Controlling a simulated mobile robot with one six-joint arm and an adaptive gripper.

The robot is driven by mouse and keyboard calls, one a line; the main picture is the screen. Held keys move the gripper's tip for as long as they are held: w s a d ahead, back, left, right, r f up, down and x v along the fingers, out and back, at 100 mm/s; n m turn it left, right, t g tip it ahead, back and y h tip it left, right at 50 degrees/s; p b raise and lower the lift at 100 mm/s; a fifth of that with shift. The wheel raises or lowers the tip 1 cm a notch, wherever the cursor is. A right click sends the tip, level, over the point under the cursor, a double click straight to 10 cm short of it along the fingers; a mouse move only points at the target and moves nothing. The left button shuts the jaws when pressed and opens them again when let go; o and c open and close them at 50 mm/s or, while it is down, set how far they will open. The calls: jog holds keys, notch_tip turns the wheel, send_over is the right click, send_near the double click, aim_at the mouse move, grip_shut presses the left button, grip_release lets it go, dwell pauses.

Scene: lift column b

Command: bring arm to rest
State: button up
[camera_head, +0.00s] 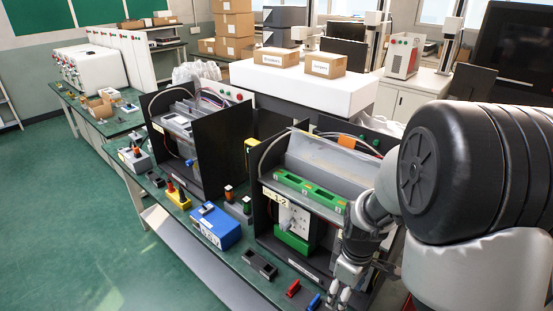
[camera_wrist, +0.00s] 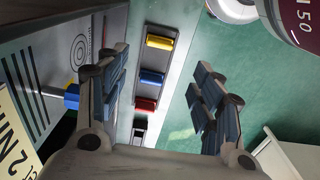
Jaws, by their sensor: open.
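My gripper (camera_head: 340,294) hangs at the lower right of the head view, in front of the black station marked 1-2 (camera_head: 258,212), near the bench's front edge. In the wrist view my gripper (camera_wrist: 160,92) shows two widely spread fingers with blue pads and nothing between the pads. Beyond the fingers, a grey strip holds a yellow block (camera_wrist: 159,42), a blue block (camera_wrist: 152,78), a red block (camera_wrist: 145,105) and a dark piece (camera_wrist: 139,131). I cannot tell the exact distance from the fingers to these pieces.
A red piece (camera_head: 293,288) and a blue piece (camera_head: 314,302) lie on the bench near my gripper. A blue box (camera_head: 214,227) and a second black station (camera_head: 205,150) stand further left. A panel with a blue knob (camera_wrist: 71,95) is close beside the left finger. Green floor (camera_head: 50,220) is open at left.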

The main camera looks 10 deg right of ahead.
jog(key=s+a+r+m+t, duration=0.2)
jog(key=s+a+r, duration=0.3)
jog(key=r, duration=0.5)
jog(key=s+a+r+m+t, duration=0.2)
jog(key=s+a+r+m, duration=0.3)
jog(key=s+r, duration=0.3)
notch_tip(320, 180, up, 2)
jog(key=shift+s+a+r+m+t, duration=0.1)
jog(key=shift+s+a+m+t, duration=0.15)
jog(key=shift+a+m+t, duration=0.1)
jog(key=shift+c, duration=0.3)
